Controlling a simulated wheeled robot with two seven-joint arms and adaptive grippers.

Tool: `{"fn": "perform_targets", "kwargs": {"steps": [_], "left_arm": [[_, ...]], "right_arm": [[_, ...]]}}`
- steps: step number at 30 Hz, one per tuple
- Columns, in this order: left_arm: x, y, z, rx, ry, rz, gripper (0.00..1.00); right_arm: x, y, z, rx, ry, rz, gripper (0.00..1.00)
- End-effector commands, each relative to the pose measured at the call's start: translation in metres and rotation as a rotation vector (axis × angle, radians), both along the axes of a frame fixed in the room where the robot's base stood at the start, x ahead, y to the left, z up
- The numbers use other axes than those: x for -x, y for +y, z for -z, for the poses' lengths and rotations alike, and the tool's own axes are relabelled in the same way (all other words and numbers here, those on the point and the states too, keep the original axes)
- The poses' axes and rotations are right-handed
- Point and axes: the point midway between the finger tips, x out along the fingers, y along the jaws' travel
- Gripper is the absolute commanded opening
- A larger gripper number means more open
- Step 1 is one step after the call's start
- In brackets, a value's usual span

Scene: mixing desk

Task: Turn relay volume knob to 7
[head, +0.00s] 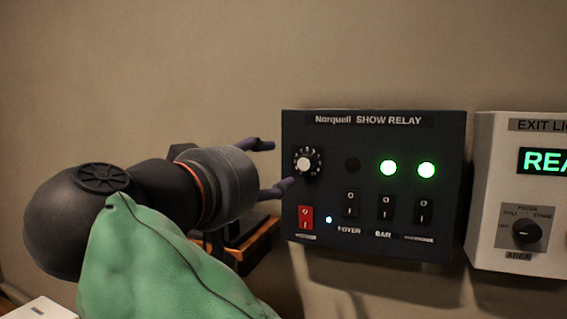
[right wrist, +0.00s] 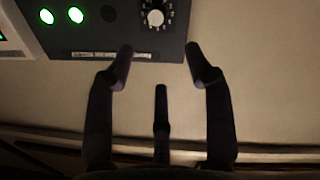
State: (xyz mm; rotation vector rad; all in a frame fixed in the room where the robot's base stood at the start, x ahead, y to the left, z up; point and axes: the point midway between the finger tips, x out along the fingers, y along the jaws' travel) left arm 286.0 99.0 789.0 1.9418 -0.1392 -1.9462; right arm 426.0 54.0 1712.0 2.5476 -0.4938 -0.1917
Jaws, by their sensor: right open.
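The relay volume knob (head: 303,163) is a small pale knob with a dark numbered dial, at the upper left of the black Norquell SHOW RELAY panel (head: 330,189). Its setting is too small to read. My right gripper (head: 279,165) is open and empty, just left of the knob, with its fingers pointing toward the panel. In the right wrist view the knob (right wrist: 155,18) sits at the top, beyond and between the open fingertips (right wrist: 163,62), with no finger visibly touching it. My left gripper is not in view.
The panel has a red switch (head: 306,218) below the knob, several black rocker switches (head: 386,207) and two lit green lamps (head: 389,168). A white exit-light box (head: 491,180) stands right. A dark, wood-edged object (head: 252,246) lies behind my arm, and a green bulky shape (head: 155,270) fills the foreground.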

Motion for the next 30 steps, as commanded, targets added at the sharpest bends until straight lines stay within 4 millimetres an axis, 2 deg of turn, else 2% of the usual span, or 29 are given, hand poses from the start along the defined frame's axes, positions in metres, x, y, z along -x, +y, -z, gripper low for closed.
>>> {"fn": "perform_targets", "kwargs": {"steps": [1,7,14,21,25,30], "left_arm": [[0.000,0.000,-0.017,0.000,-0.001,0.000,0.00],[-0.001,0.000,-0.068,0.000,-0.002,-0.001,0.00],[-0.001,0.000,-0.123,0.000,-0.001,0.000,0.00],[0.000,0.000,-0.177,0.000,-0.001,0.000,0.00],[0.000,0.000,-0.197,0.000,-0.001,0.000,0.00],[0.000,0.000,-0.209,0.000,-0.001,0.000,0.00]], "right_arm": [[-0.001,-0.001,-0.012,0.060,0.018,-0.005,0.53],[-0.009,-0.002,-0.026,0.413,0.126,-0.036,0.53],[-0.012,-0.007,-0.025,0.840,0.259,-0.074,0.53],[-0.008,-0.019,-0.013,1.272,0.389,-0.120,0.53],[-0.005,-0.026,-0.003,1.455,0.441,-0.141,0.53],[-0.001,-0.031,0.007,1.582,0.477,-0.155,0.53]]}}
